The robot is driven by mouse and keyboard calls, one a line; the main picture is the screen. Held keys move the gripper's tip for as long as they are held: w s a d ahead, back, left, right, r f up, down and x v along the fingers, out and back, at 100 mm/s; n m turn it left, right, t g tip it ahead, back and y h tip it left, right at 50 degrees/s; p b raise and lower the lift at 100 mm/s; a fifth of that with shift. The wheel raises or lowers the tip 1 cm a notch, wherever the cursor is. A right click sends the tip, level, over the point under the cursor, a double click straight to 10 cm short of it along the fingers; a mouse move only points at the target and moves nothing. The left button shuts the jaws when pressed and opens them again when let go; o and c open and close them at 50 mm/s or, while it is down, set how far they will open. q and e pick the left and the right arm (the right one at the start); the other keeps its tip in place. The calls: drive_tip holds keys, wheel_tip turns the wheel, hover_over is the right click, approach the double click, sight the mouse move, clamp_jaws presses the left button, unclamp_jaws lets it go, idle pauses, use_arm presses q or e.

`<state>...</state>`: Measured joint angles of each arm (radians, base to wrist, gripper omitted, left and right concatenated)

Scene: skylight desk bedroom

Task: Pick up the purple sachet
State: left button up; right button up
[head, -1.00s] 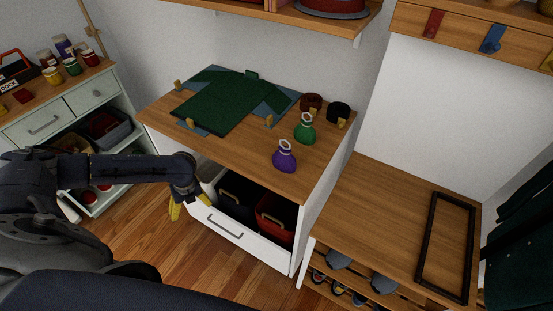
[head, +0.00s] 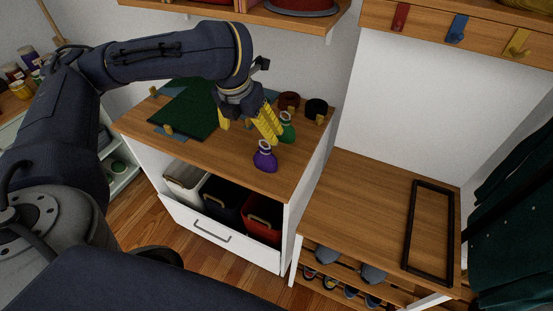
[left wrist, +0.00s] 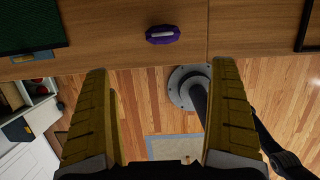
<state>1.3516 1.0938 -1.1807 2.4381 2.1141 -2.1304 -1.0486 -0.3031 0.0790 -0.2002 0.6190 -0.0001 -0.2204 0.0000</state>
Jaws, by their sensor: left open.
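The purple sachet (head: 265,158) stands upright on the wooden top of the white drawer cabinet, near its front right edge. In the left wrist view the purple sachet (left wrist: 163,34) lies ahead, beyond the fingertips and between their lines. My left gripper (head: 249,128) is open and empty, with yellow fingers pointing down above the cabinet top, behind and a little left of the sachet. Its spread fingers show in the left wrist view (left wrist: 165,75). The gripper is apart from the purple sachet. My right gripper is not in view.
A green sachet (head: 287,128) stands just behind the purple one, partly hidden by a finger. Dark red (head: 289,101) and black (head: 316,108) rolls sit at the back right. A green garment (head: 188,108) lies at left. The cabinet's drawer (head: 215,232) stands open, holding bins.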

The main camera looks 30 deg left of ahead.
sight(264, 154)
use_arm(q)
drive_tip(key=shift+w+d+x, duration=0.15)
drive_tip(key=shift+x, duration=4)
drive_tip(key=shift+w+d+x, duration=0.15)
drive_tip(key=shift+x, duration=4)
drive_tip(key=shift+r, duration=0.15)
drive_tip(key=shift+c, duration=0.2)
drive_tip(key=c, duration=1.2)
drive_tip(key=shift+r, duration=0.1)
wheel_tip(264, 154, up, 20)
